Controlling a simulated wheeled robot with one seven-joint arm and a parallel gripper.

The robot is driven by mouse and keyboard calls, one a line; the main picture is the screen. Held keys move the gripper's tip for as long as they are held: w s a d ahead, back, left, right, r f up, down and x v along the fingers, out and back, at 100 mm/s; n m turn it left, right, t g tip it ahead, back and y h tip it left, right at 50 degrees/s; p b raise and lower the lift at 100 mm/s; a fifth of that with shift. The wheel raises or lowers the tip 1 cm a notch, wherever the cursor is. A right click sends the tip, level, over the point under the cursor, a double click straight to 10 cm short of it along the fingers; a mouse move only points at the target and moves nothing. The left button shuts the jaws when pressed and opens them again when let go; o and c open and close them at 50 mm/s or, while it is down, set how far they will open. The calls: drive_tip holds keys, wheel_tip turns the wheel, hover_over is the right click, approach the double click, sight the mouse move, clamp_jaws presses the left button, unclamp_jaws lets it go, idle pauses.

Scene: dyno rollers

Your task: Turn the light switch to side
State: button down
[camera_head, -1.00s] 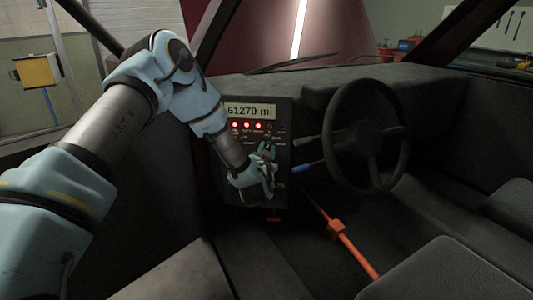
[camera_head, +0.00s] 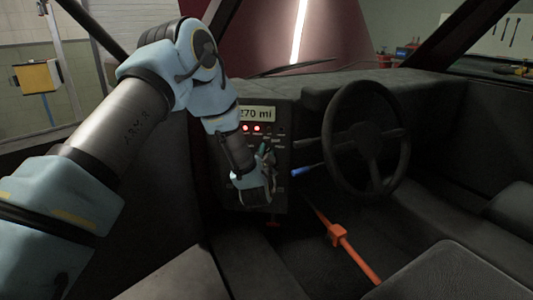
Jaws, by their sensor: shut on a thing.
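My gripper (camera_head: 267,158) is at the right part of the black dashboard panel (camera_head: 283,196), below its lit display (camera_head: 258,113). Its fingers point up and are shut on a small part at the panel face, which looks like the light switch. The fingers and wrist hide most of that part, so its angle cannot be told. Two red lights (camera_head: 251,128) show on the panel above the gripper. My forearm covers the left part of the display and panel.
A dark steering wheel (camera_head: 366,137) stands to the right of the panel. A blue-tipped stalk (camera_head: 304,171) sits between them, close to the gripper. An orange lever (camera_head: 352,250) rises from the floor below. Seats (camera_head: 440,272) fill the lower right.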

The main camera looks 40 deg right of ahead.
drive_tip(key=c, duration=0.9)
unclamp_jaws()
drive_tip(key=b+v, duration=0.2)
drive_tip(key=v, duration=0.8)
drive_tip(key=shift+s+a+b, duration=0.3)
drive_tip(key=shift+b, duration=0.05)
